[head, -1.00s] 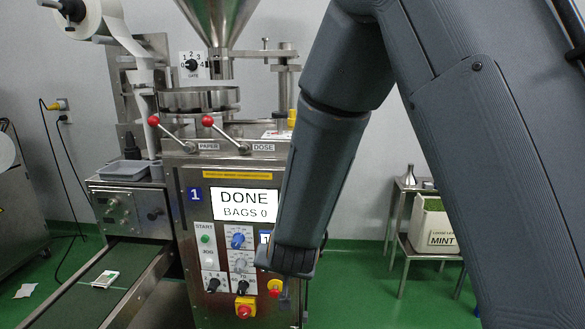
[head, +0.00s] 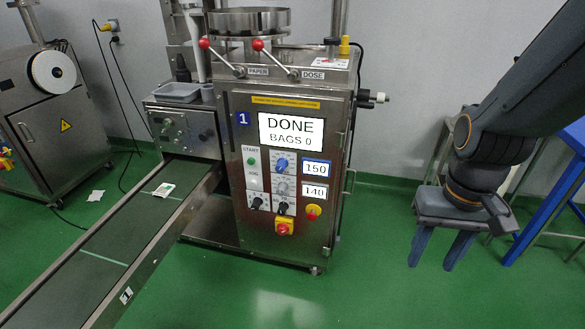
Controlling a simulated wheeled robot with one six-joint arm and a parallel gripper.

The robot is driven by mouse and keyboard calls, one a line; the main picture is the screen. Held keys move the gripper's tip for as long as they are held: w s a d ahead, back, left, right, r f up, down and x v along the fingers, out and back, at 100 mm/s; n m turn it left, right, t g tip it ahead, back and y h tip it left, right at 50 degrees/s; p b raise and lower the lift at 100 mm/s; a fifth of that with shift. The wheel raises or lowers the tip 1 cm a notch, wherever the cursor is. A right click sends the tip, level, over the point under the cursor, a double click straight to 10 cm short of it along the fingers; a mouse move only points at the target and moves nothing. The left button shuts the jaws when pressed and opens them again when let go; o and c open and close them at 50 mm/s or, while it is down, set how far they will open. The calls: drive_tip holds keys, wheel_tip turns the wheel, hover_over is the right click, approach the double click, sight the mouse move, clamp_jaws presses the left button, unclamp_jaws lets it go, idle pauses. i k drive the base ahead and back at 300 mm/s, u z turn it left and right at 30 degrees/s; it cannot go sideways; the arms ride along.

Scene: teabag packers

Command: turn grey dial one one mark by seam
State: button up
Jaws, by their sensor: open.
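The grey dial (head: 281,189) sits on the front panel of machine 1, just below the blue dial (head: 281,165). A small display beside the blue dial reads 150 (head: 316,169), and one beside the grey dial reads 140 (head: 314,191). The exact mark the grey dial points to is too small to tell. The main screen (head: 291,132) reads DONE, BAGS 0. My gripper (head: 433,262) is open and empty, pointing down, well to the right of the machine and apart from the dials.
A conveyor (head: 105,245) with a small packet (head: 164,190) runs at left. A blue frame (head: 550,190) stands at right. Green floor is clear between machine and gripper.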

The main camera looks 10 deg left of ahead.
sight(283, 185)
drive_tip(key=u, duration=0.8)
